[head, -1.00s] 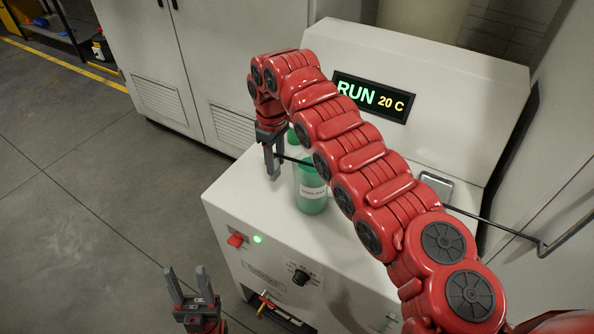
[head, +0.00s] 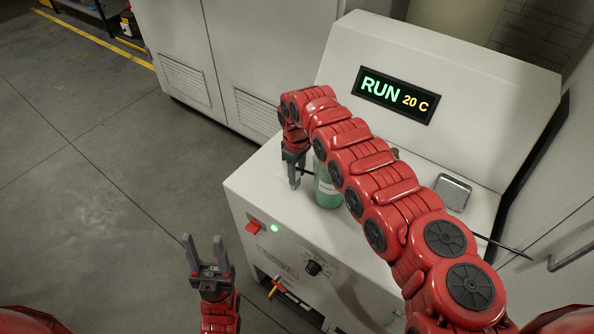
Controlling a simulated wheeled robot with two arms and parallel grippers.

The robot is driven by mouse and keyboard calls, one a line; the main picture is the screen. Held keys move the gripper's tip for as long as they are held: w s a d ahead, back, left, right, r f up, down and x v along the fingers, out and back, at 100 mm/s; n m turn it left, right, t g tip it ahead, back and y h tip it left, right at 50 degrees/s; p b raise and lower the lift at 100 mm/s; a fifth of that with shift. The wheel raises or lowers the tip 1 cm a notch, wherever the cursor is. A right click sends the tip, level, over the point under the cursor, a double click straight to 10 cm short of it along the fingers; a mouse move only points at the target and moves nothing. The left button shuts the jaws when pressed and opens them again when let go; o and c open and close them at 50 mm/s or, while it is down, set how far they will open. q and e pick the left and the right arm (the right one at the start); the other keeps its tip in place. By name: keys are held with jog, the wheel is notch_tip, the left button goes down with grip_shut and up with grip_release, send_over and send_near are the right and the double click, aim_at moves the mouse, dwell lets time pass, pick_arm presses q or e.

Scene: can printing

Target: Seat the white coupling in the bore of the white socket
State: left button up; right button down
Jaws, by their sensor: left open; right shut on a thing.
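I cannot make out the white coupling or the white socket in the head view. My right gripper (head: 293,176) points down over the left part of the white machine's top. It is shut on a thin dark rod (head: 308,174), which runs right past the green bottle and behind my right arm. A thin dark length (head: 503,246) on the arm's far side looks like the same rod. My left gripper (head: 206,252) is open and empty, pointing up over the floor in front of the machine.
The white machine (head: 258,200) has a RUN 20 C display (head: 396,95), a red button (head: 253,227), a lit green lamp (head: 274,228) and a black knob (head: 313,268). A green bottle (head: 327,191) stands beside my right gripper. A metal tray (head: 453,192) lies right. Floor at left is clear.

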jog(key=shift+w+f, duration=0.1)
jog(key=shift+f, duration=0.15)
jog(key=shift+c, duration=2.2)
grip_release()
jog(key=shift+r, duration=0.15)
